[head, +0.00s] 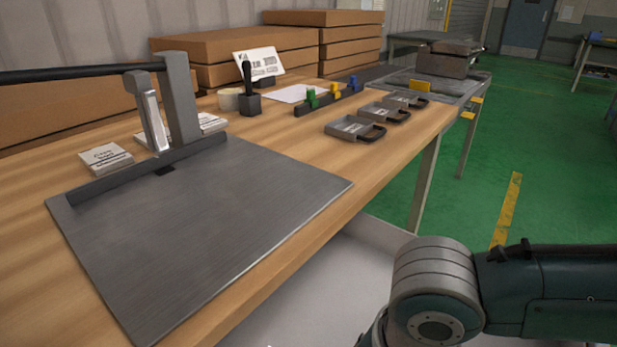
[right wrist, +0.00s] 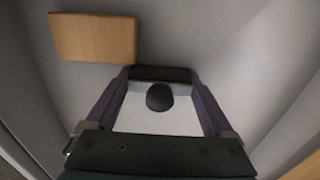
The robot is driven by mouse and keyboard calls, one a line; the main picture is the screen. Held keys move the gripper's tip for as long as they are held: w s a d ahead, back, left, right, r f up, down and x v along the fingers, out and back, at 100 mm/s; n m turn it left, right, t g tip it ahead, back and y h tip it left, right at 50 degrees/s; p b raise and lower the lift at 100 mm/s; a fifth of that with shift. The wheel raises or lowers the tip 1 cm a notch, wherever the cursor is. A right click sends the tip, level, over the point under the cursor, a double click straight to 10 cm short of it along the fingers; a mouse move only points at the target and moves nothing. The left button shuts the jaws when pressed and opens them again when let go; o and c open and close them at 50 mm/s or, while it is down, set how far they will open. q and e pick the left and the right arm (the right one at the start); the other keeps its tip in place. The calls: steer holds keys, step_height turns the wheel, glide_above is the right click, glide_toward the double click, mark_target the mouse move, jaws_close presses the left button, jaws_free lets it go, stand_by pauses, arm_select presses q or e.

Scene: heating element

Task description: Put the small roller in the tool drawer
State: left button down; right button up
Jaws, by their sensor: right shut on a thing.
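My right gripper (right wrist: 160,76) shows in the right wrist view with its two purple-sided fingers reaching away from the camera. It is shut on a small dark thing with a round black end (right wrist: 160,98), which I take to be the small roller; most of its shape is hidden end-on. Under it is a pale grey, walled space that looks like the inside of the tool drawer (right wrist: 228,60). In the head view the pale open drawer (head: 330,262) stands out below the table's front edge. My right gripper is hidden in the head view, and my left gripper does not show.
A flat wooden block (right wrist: 92,37) lies in the upper left of the wrist view. The wooden table (head: 385,155) carries a metal plate with a lever (head: 215,225), small grey trays (head: 355,129) and cardboard boxes (head: 225,48).

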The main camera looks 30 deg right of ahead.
steer(key=o, duration=1)
steer(key=shift+f, duration=0.1)
steer(key=shift+o, duration=0.2)
step_height(320, 180, up, 12)
steer(key=p, duration=0.5)
steer(key=s+a+r+n+t+y, duration=0.25)
steer(key=a+n, duration=0.35)
steer(key=n, duration=0.3)
steer(key=s+d+r+n+t+h, duration=0.1)
steer(key=s+d+r+n+h, duration=0.1)
steer(key=d+n, duration=0.4)
steer(key=shift+s+d+r, duration=0.2)
steer(key=shift+s+r, duration=0.35)
steer(key=shift+r, duration=0.1)
